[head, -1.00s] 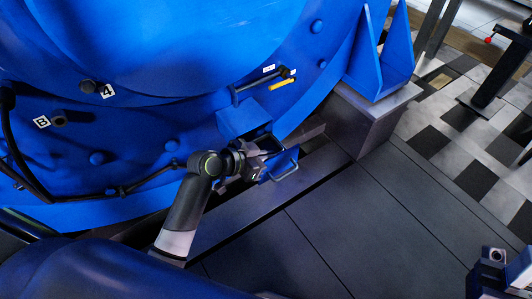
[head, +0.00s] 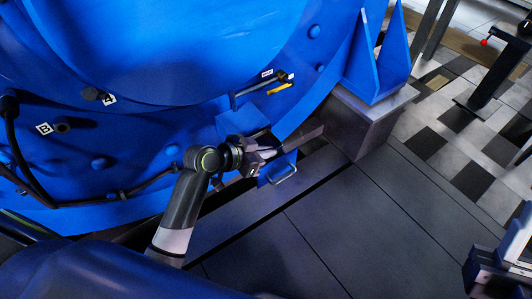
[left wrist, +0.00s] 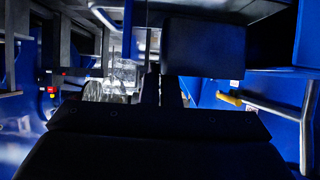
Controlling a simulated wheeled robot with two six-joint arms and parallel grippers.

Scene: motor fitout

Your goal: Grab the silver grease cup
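I cannot make out a silver grease cup in either view. A blue box (head: 243,122) on the motor's lower side has an open drawer-like front with a metal handle (head: 287,174). My left gripper (head: 266,156) is at this opening, between the box and the handle. Its fingertips are too small and dark to tell whether they are apart or hold anything. In the left wrist view the dark gripper body (left wrist: 158,125) fills the lower middle and hides what lies ahead. Part of my right gripper (head: 492,272) shows at the lower right edge, far from the box; its fingers are unclear.
The big blue motor (head: 180,45) fills the upper left, with black cables along it. A yellow handle (head: 280,88) sits above the box and also shows in the left wrist view (left wrist: 230,99). A blue bracket (head: 380,65) stands on a grey block (head: 365,118). The grey floor (head: 360,230) is clear.

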